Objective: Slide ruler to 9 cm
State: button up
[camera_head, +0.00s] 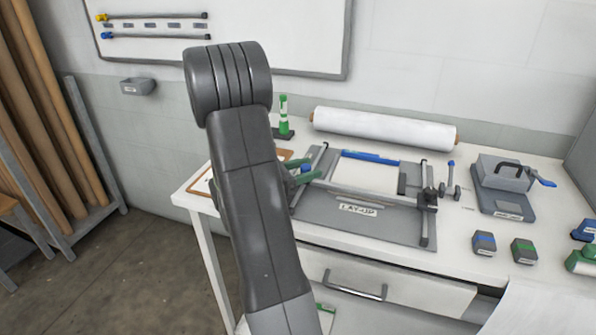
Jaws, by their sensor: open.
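A grey lay-up board (390,229) lies on the white table, marked with a "LAY-UP" label (357,210). A pale grey crossbar (375,196), seemingly the ruler, spans it from left to right. Its right end meets a dark block (428,199) on a side rail (424,236). Scale marks are too small to read. My arm covers the board's left edge. My gripper (306,171) shows only in part past my arm, with dark greenish fingers apart at the board's left side. A small blue piece shows between them; I cannot tell whether they touch it.
A white roll (384,129) lies behind the board. A green-capped bottle (284,116) stands at the back left. A drawer handle (354,287) sticks out in front.

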jog(key=b+v, duration=0.1)
jog(key=v, duration=1.2)
jog(key=shift+s+a, duration=0.15)
jog(key=shift+a, duration=0.2)
jog(key=shift+o, duration=0.2)
jog(key=shift+r, duration=0.1)
